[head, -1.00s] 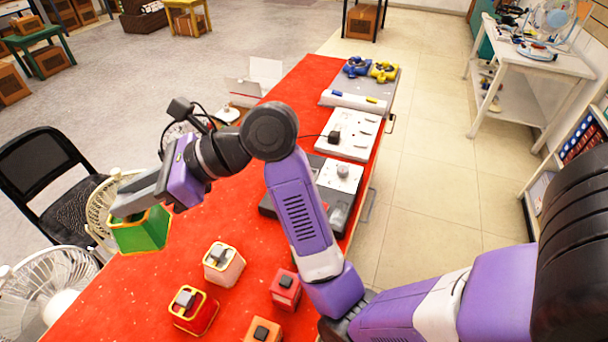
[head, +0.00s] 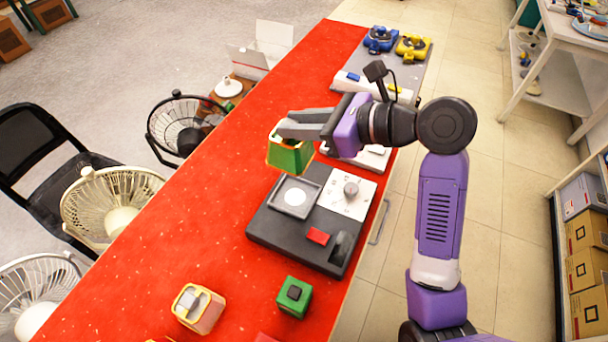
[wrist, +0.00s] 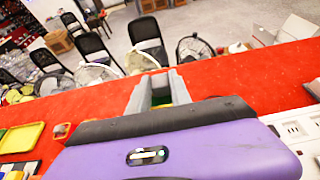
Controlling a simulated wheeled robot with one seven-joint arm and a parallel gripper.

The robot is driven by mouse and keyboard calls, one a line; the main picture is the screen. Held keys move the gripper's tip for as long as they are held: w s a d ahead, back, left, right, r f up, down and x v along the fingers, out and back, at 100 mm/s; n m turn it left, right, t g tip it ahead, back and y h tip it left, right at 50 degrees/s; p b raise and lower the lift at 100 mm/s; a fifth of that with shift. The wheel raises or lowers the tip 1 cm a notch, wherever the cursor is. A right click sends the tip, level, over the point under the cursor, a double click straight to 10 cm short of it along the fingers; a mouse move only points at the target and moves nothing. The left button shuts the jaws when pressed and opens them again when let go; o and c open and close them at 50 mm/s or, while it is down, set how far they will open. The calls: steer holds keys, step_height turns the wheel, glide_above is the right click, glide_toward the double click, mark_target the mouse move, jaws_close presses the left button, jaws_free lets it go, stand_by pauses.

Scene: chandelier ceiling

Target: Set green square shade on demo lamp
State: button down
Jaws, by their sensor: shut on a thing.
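My gripper (head: 284,130) is shut on the green square shade (head: 289,156). The shade has yellow edges and hangs upright from the fingers. In the wrist view a little of its green shows between the grey fingers (wrist: 160,92). The demo lamp (head: 330,252) looks to be the black unit on the red table. It has a raised square frame around a round white disc (head: 296,197), a white panel with a grey knob, and a red button. In the head view the shade appears just beyond the square frame, apart from it; its height is hard to judge.
A small green block (head: 295,298) with a black top and a pink-and-yellow shade (head: 198,308) stand on the near red table (head: 130,290). A grey board (head: 408,62) with blue and yellow devices is at the far end. Fans (head: 112,205) line the left side.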

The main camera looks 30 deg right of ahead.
steer(key=shift+d+f+b, duration=0.2)
steer(key=shift+f+b, duration=0.4)
steer(key=shift+f, duration=7.15)
steer(key=shift+f, duration=0.1)
steer(key=c, duration=1.2)
jaws_free()
steer(key=v, duration=1.2)
